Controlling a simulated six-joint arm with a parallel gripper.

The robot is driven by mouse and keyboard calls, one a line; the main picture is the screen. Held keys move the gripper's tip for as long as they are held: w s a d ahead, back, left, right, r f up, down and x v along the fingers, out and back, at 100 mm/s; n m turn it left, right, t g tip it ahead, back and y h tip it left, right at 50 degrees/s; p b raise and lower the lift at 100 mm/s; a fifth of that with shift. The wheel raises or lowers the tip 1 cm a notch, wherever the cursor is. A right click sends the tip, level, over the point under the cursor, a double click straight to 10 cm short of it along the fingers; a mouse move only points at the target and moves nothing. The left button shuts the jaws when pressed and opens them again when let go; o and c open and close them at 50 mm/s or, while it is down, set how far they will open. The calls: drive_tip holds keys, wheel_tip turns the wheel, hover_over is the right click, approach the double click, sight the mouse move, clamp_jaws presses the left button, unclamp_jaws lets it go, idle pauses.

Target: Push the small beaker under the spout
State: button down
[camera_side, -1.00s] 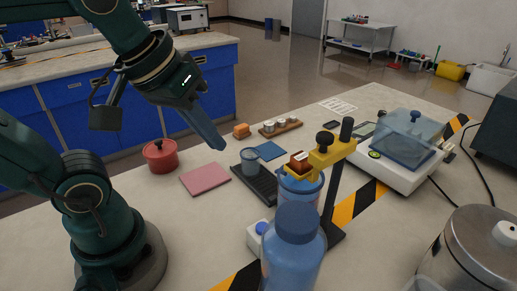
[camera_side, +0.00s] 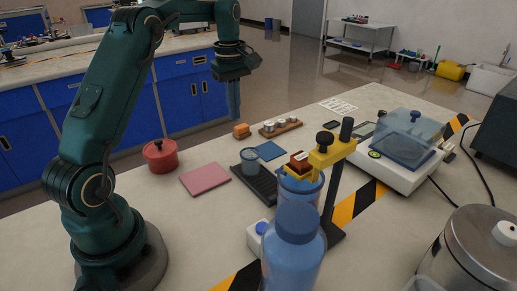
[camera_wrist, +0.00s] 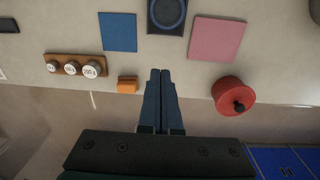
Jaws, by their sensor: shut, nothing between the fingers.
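The small beaker (camera_side: 250,161), blue and see-through, stands upright on the far-left end of a dark ridged track (camera_side: 262,187). In the wrist view the beaker (camera_wrist: 167,12) is cut by the top edge, on the dark track. A yellow head (camera_side: 322,157) on a black post stands to its right, with a blue vessel (camera_side: 302,188) below it. The spout itself I cannot make out clearly. My gripper (camera_side: 235,119) is shut and empty, pointing down beyond the beaker. In the wrist view my gripper (camera_wrist: 160,72) is apart from the beaker.
A pink mat (camera_side: 205,179), a blue mat (camera_side: 269,150) and an orange block (camera_side: 241,131) lie near the track. A red pot (camera_side: 160,157) stands left, a wooden weight rack (camera_side: 281,128) behind. A blue bottle (camera_side: 295,250) hides part of the stand. A balance (camera_side: 400,165) stands right.

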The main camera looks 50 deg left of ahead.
sight(261, 182)
drive_tip(key=f, duration=1.1)
drive_tip(key=shift+s+a+f, duration=0.2)
drive_tip(key=shift+s+f, duration=0.1)
drive_tip(key=shift+s, duration=0.05)
drive_tip(key=shift+d+r, duration=0.15)
drive_tip(key=shift+d, duration=1.7)
drive_tip(key=d, duration=0.9)
drive_tip(key=shift+a, duration=0.1)
drive_tip(key=shift+a, duration=0.1)
